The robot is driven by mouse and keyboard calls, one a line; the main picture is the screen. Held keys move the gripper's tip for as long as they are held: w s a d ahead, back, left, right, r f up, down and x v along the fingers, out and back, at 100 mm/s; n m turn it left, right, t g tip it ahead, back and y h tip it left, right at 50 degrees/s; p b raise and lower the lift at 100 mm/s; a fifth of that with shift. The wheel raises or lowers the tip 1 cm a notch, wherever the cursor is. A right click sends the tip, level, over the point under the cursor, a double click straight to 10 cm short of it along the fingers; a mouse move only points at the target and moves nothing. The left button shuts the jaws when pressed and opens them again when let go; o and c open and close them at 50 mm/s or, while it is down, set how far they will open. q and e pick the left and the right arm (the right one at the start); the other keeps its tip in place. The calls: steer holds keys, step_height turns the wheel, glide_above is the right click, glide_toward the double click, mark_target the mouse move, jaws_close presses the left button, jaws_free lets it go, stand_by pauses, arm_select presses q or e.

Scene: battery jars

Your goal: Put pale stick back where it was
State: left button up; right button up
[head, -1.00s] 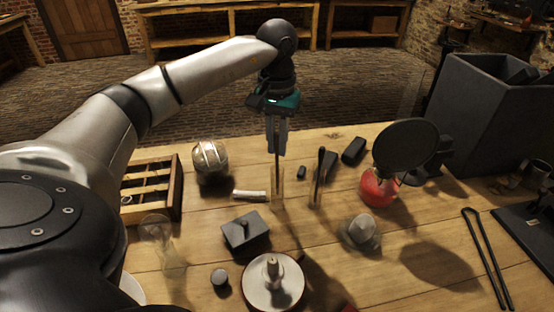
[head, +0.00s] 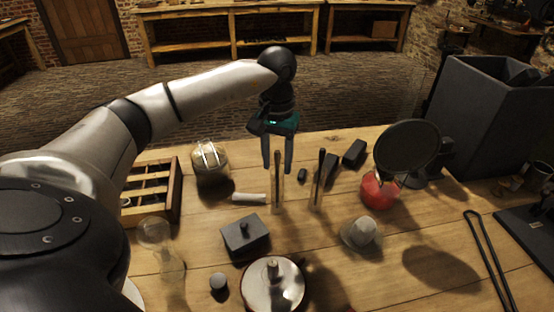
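A short pale stick (head: 249,197) lies flat on the table, left of two slim clear jars. The left slim jar (head: 278,200) holds an upright dark rod (head: 278,168). The right slim jar (head: 316,198) holds a slightly tilted dark rod (head: 320,168). My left gripper (head: 277,171) points down above the left jar. Its fingers are apart, and the upper part of the left rod shows between them in the picture. I cannot tell whether a finger touches the rod. My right gripper is not in view.
A wooden rack (head: 172,190) and a wire-bound jar (head: 210,165) stand left. A dark lidded box (head: 246,238), a clear glass (head: 170,262) and a white-topped round vessel (head: 273,288) are in front. A red flask (head: 378,192) and black disc (head: 406,148) stand right.

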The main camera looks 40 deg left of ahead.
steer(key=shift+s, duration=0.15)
arm_select(q)
steer(key=shift+r, duration=0.15)
step_height(320, 180, up, 11)
steer(key=p, duration=0.2)
steer(key=shift+p, duration=0.3)
steer(key=shift+r, duration=0.55)
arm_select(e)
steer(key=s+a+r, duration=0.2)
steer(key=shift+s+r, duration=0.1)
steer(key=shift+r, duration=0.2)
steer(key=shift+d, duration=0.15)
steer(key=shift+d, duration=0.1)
